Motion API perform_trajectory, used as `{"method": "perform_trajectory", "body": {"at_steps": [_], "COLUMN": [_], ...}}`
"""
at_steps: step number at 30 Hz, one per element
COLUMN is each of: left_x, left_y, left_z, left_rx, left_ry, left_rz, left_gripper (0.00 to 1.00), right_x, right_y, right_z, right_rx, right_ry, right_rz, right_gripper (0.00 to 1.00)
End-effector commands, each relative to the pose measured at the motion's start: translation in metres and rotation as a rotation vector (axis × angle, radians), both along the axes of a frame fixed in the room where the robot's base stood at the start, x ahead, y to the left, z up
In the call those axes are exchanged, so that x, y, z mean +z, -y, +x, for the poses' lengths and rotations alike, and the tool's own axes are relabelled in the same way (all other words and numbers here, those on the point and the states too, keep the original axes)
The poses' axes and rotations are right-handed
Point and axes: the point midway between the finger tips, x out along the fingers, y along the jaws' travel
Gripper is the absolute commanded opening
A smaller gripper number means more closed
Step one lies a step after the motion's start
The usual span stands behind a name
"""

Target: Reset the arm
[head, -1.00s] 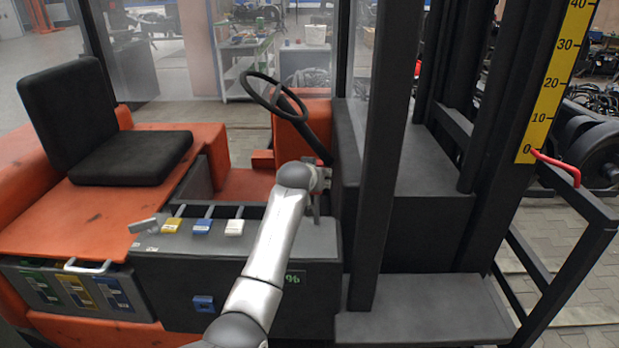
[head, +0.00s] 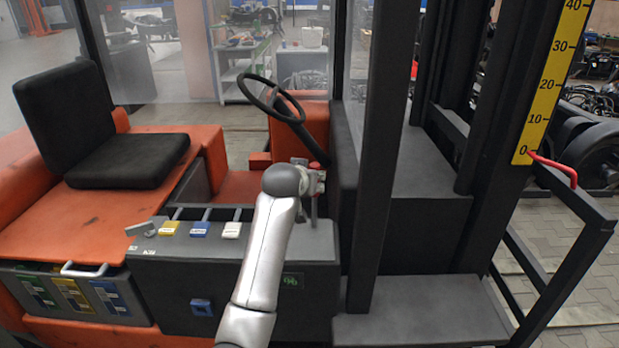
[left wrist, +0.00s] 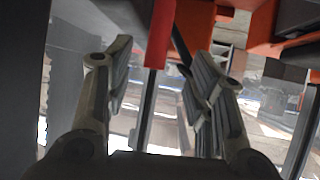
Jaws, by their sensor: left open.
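My left arm reaches up from the bottom of the head view, over the forklift's dark side panel. My left gripper (head: 312,182) is at its far end, beside a lever with a red top (head: 314,166); it is small and partly hidden there. In the left wrist view the two fingers of the gripper (left wrist: 160,95) are spread apart with nothing gripped. A red bar (left wrist: 160,35) shows between and beyond the fingertips; I cannot tell whether they touch it. My right gripper is not in view.
The forklift's steering wheel (head: 272,98) stands above the gripper, with the black seat (head: 125,160) at left. Yellow, blue and white levers (head: 200,228) are on the panel. The dark mast post (head: 378,150) rises close to the right of the gripper.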

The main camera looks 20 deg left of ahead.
Motion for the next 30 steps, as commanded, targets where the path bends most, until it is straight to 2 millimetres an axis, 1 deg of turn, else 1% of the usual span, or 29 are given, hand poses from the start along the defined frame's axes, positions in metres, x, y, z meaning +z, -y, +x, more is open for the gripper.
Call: {"method": "perform_trajectory", "body": {"at_steps": [3,5,8,11,12,14,15,17,18,20,21,23,24,26,27,29,30], "left_x": [0.0,-0.004,-0.023,-0.059,-0.076,-0.101,-0.117,-0.139,-0.153,-0.172,-0.183,-0.199,-0.208,-0.22,-0.227,-0.235,-0.238], "left_y": [0.0,0.0,-0.003,-0.006,-0.008,-0.011,-0.011,-0.012,-0.012,-0.012,-0.012,-0.011,-0.009,-0.008,-0.007,-0.004,-0.002], "left_z": [0.0,-0.002,-0.014,-0.041,-0.055,-0.079,-0.097,-0.123,-0.141,-0.169,-0.188,-0.218,-0.238,-0.268,-0.289,-0.318,-0.336], "left_rx": [0.0,0.0,0.0,-0.003,-0.005,-0.01,-0.014,-0.023,-0.03,-0.04,-0.048,-0.062,-0.073,-0.088,-0.099,-0.117,-0.129], "left_ry": [0.0,-0.005,-0.032,-0.084,-0.111,-0.154,-0.182,-0.225,-0.254,-0.296,-0.325,-0.369,-0.396,-0.441,-0.47,-0.511,-0.537], "left_rz": [0.0,0.001,0.005,0.014,0.019,0.027,0.032,0.04,0.044,0.051,0.055,0.06,0.062,0.068,0.07,0.071,0.073], "left_gripper": [0.49,0.49,0.49,0.49,0.49,0.49,0.49,0.49,0.49,0.49,0.49,0.49,0.49,0.49,0.49,0.49,0.49], "right_x": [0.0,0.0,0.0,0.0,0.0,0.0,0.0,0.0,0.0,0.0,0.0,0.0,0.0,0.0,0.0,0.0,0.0], "right_y": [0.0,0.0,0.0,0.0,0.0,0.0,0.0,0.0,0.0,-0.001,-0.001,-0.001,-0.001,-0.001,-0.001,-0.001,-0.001], "right_z": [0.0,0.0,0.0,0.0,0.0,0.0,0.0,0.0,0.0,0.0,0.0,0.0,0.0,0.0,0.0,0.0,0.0], "right_rx": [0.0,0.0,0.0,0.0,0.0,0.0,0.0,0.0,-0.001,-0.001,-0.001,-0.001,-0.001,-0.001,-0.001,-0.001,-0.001], "right_ry": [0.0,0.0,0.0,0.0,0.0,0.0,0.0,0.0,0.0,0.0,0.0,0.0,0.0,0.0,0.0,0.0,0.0], "right_rz": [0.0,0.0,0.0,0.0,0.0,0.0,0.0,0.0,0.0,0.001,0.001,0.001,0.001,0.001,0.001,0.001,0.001], "right_gripper": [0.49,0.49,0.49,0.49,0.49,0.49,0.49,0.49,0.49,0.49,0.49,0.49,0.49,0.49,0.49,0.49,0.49]}}
